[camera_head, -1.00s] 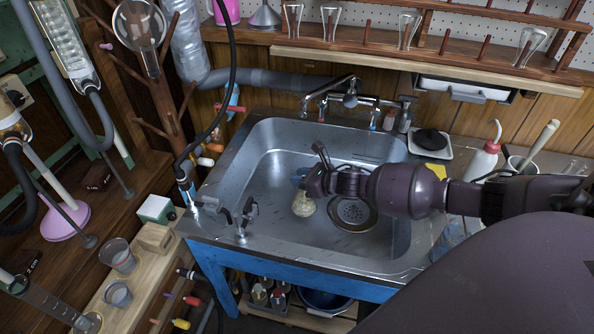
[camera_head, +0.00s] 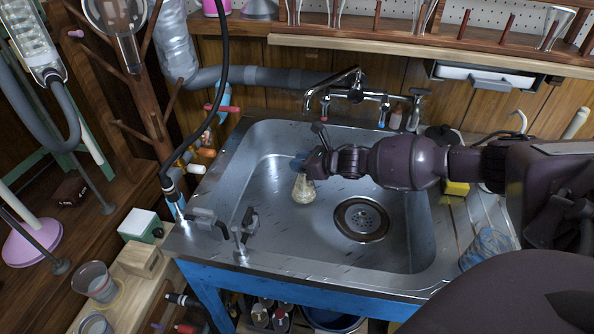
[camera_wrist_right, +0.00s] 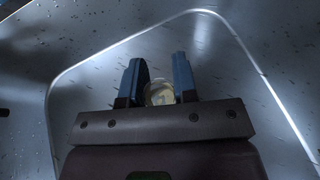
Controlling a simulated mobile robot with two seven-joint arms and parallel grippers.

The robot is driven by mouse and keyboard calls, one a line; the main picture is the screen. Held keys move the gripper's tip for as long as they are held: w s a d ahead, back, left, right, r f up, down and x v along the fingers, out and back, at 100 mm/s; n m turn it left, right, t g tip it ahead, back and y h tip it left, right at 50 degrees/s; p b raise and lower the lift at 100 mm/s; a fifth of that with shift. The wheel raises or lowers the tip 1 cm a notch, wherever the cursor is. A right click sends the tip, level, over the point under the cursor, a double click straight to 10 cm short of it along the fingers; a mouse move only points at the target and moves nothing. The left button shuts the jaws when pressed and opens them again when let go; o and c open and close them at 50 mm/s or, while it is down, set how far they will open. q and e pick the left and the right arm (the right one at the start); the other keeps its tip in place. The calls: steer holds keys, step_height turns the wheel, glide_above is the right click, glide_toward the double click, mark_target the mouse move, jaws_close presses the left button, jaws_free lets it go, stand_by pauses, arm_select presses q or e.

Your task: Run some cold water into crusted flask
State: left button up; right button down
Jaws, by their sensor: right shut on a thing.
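The crusted flask (camera_head: 303,189) is a small conical flask with a yellowish-white crust, over the left part of the sink basin. My right gripper (camera_head: 301,164) is shut on its upper part; the jaws hide the neck. In the right wrist view the flask (camera_wrist_right: 159,92) shows between the two fingers of the right gripper (camera_wrist_right: 159,80). I cannot tell whether the flask touches the basin floor. The chrome tap (camera_head: 350,84) stands behind the basin, with a red-marked handle at left and a blue-marked one (camera_head: 383,112) at right. My left gripper is not in view.
The steel sink (camera_head: 290,245) has a drain (camera_head: 361,220) right of the flask. Small lab taps (camera_head: 240,236) stand at its front left edge. A black hose (camera_head: 222,90) hangs at left. A clear beaker (camera_head: 488,247) stands on the right drainboard.

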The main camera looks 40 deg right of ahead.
steer(key=shift+f, duration=0.3)
steer(key=shift+s+f, duration=0.1)
steer(key=shift+f, duration=0.1)
steer(key=c, duration=0.8)
jaws_free()
steer(key=p+v, duration=0.3)
steer(key=v, duration=0.7)
steer(key=shift+s, duration=0.35)
